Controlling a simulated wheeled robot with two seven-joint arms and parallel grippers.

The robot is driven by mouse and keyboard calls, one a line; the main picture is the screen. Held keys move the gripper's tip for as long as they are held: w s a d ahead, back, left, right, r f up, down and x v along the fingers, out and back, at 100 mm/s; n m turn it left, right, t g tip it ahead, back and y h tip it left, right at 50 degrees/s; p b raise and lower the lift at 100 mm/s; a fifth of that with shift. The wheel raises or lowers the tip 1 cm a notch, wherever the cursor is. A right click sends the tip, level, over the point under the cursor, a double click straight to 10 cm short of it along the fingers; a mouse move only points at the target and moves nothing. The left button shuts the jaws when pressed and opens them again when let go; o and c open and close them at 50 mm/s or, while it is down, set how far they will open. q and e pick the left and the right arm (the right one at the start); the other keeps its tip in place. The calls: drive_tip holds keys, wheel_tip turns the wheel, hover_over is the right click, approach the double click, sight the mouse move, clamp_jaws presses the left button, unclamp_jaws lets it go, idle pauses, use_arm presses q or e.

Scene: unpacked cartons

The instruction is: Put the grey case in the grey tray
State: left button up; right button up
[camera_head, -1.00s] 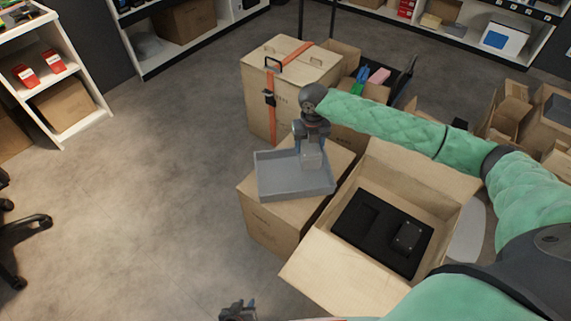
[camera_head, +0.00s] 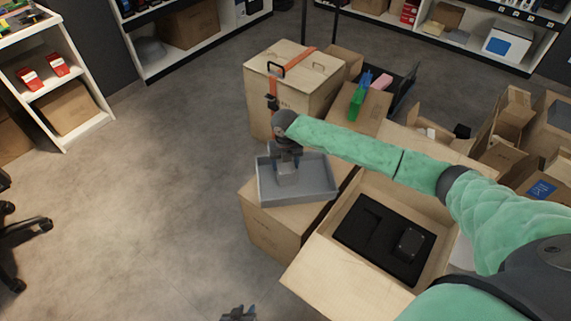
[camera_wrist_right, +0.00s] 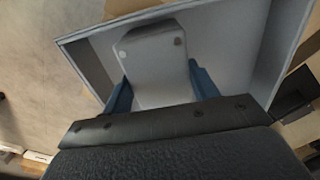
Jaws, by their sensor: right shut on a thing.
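The grey case (camera_head: 288,178) is a small light-grey block. It is held between the blue fingers of my right gripper (camera_head: 287,170), over the left part of the grey tray (camera_head: 321,184). In the right wrist view the case (camera_wrist_right: 153,55) sits between the two fingers of the gripper (camera_wrist_right: 158,76), with the tray (camera_wrist_right: 232,38) around and behind it. I cannot tell whether the case touches the tray floor. The tray lies on a closed carton. My left gripper (camera_head: 238,313) shows only partly at the bottom edge, away from the tray; its fingers are unclear.
The tray's carton (camera_head: 272,232) stands next to an open carton (camera_head: 330,268) with a black insert (camera_head: 372,238). A wooden crate (camera_head: 300,90) with an orange strap stands behind the tray. More cartons are at the right.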

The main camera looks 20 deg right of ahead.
drive_tip(key=shift+f, duration=0.1)
drive_tip(key=o, duration=1)
drive_tip(key=shift+f, duration=0.1)
drive_tip(key=shift+o, duration=0.2)
wheel_tip(320, 180, up, 12)
drive_tip(key=shift+p, duration=0.35)
